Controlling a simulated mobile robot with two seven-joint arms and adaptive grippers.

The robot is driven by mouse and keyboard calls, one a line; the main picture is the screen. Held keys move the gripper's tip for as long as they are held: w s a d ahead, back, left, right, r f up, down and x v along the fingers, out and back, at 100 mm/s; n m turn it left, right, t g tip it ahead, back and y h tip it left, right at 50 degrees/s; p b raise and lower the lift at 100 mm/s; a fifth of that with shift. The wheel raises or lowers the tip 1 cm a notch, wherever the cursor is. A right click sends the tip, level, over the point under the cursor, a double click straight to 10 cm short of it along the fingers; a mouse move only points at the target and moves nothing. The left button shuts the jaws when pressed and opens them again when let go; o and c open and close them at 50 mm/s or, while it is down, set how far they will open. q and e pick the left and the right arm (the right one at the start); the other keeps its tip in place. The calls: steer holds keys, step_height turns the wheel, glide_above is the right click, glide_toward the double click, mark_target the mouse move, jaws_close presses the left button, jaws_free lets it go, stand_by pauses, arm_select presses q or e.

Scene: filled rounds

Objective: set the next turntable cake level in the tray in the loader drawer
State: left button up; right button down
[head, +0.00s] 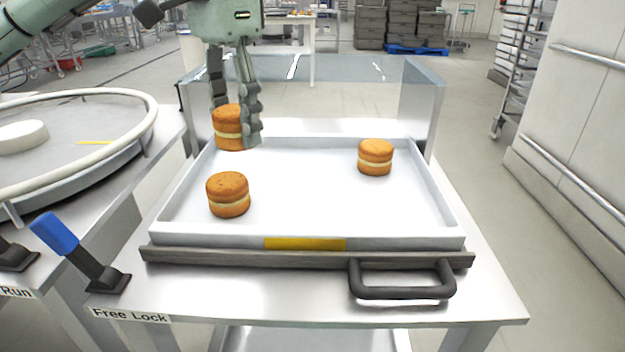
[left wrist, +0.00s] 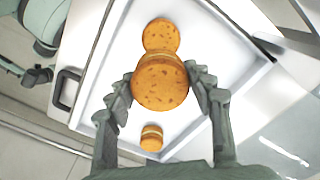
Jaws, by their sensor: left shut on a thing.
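My left gripper (head: 235,125) is shut on a round orange-brown cake (head: 227,128) with a cream layer, at the back left of the white tray (head: 310,215). In the left wrist view the held cake (left wrist: 160,84) sits between both fingers and looks near level. Whether its base touches the tray is unclear. A second cake (head: 228,195) stands upright at the tray's front left; it shows partly behind the held one in the left wrist view (left wrist: 160,35). A third cake (head: 376,157) stands upright at the back right.
The turntable (head: 75,190) with a pale rim stands at left, a white disc (head: 22,137) on it. A blue-handled lever (head: 55,233) stands beside the drawer, whose dark handle (head: 402,293) is in front. The tray's middle and front right are bare.

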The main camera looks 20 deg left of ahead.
arm_select(q)
steer(key=b, duration=0.1)
glide_above(308, 208)
step_height(308, 208, down, 6)
steer(key=shift+a+r, duration=0.1)
steer(key=shift+r, duration=0.05)
step_height(308, 208, down, 4)
steer(key=shift+r, duration=0.25)
steer(key=shift+f, duration=0.3)
arm_select(e)
steer(key=shift+t, duration=0.3)
steer(key=r, duration=0.4)
steer(key=shift+s+r, duration=0.1)
steer(key=shift+s, duration=0.1)
arm_select(q)
steer(key=shift+f, duration=0.1)
arm_select(e)
steer(key=shift+d, duration=0.1)
arm_select(q)
steer(key=shift+b, duration=0.3)
steer(key=o, duration=0.8)
arm_select(e)
steer(key=shift+r, duration=0.35)
